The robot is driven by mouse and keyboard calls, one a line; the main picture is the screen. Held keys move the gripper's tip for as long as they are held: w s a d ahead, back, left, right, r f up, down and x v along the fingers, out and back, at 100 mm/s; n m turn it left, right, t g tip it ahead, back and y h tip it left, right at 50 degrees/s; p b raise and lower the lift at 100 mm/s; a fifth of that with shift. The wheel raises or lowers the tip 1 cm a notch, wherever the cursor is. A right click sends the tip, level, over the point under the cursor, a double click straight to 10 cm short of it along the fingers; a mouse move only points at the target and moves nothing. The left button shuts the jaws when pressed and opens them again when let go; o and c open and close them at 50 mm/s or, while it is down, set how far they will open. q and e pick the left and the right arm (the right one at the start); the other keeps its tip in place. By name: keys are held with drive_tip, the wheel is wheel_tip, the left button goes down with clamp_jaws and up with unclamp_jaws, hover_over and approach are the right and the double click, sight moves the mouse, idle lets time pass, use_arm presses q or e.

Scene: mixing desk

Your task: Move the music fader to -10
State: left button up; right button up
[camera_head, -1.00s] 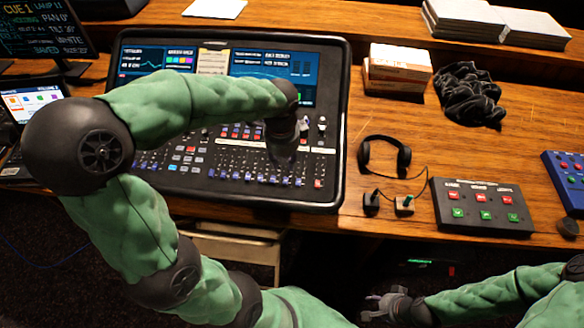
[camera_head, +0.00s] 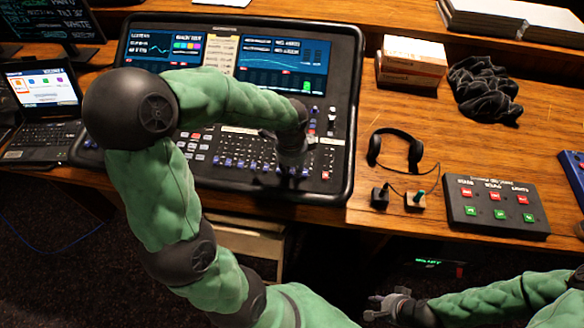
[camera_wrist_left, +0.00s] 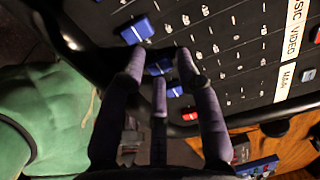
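The mixing desk (camera_head: 345,130) has a row of blue fader caps along its front and a red cap (camera_head: 326,175) at the right end. My left gripper (camera_head: 290,170) is over the front right fader area, pointing down. In the left wrist view its fingers (camera_wrist_left: 160,62) stand apart around a blue cap (camera_wrist_left: 160,68), which looks in line with the partly cut-off music label (camera_wrist_left: 298,12). Contact cannot be told. Another blue cap (camera_wrist_left: 138,32) is beyond the fingers. The red cap also shows there (camera_wrist_left: 190,113). My right gripper (camera_head: 388,308) is open and empty, low in front of the table.
Headphones (camera_head: 396,150), a button box (camera_head: 495,207) and two small switches (camera_head: 415,201) lie right of the mixing desk. A laptop (camera_head: 42,105) stands at the left. White boxes (camera_head: 412,62) and a black cloth (camera_head: 484,90) are behind.

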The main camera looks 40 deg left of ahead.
use_arm(q)
clamp_jaws()
